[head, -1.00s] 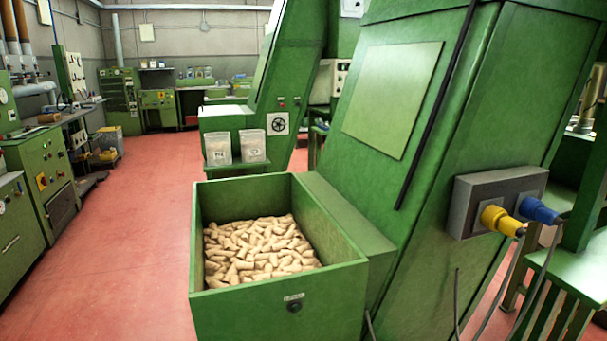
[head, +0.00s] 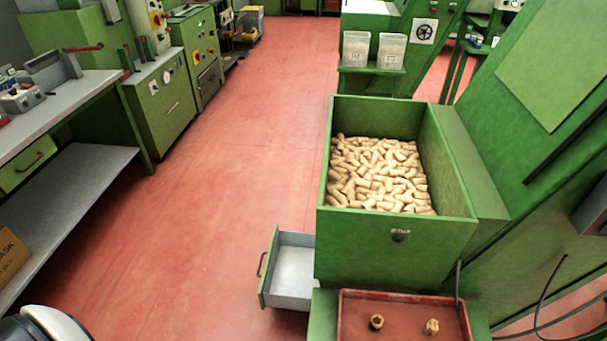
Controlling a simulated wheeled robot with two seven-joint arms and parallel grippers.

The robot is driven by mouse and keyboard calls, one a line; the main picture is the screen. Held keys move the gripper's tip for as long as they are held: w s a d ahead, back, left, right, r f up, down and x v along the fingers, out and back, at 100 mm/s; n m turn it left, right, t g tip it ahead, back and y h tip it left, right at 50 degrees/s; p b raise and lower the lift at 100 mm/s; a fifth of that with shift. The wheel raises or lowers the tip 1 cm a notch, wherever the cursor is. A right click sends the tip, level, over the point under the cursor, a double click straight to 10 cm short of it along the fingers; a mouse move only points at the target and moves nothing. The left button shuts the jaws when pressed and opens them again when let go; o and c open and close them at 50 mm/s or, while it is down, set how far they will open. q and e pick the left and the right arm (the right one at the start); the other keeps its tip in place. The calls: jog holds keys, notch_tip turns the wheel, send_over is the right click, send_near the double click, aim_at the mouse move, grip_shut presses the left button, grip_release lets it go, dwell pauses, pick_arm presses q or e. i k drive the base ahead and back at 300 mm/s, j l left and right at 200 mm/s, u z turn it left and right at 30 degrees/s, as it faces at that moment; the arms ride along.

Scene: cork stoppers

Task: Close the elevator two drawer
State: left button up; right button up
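A drawer (head: 291,272) with a green front and a pale grey inside stands pulled out to the left, below the green bin (head: 350,245) of the elevator machine. Its front panel (head: 268,268) carries a dark handle (head: 261,264) on its left face. The drawer looks empty. The green bin above it holds many cork stoppers (head: 378,175). Neither of my grippers shows in the head view.
A red tray (head: 400,318) with two small brown pieces sits in front of the bin. A workbench (head: 60,90) with a lower shelf and green cabinets line the left side. The red floor (head: 215,150) between is clear.

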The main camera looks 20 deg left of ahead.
aim_at(287, 282)
jog(key=j+z, duration=0.4)
jog(key=j, duration=2.7)
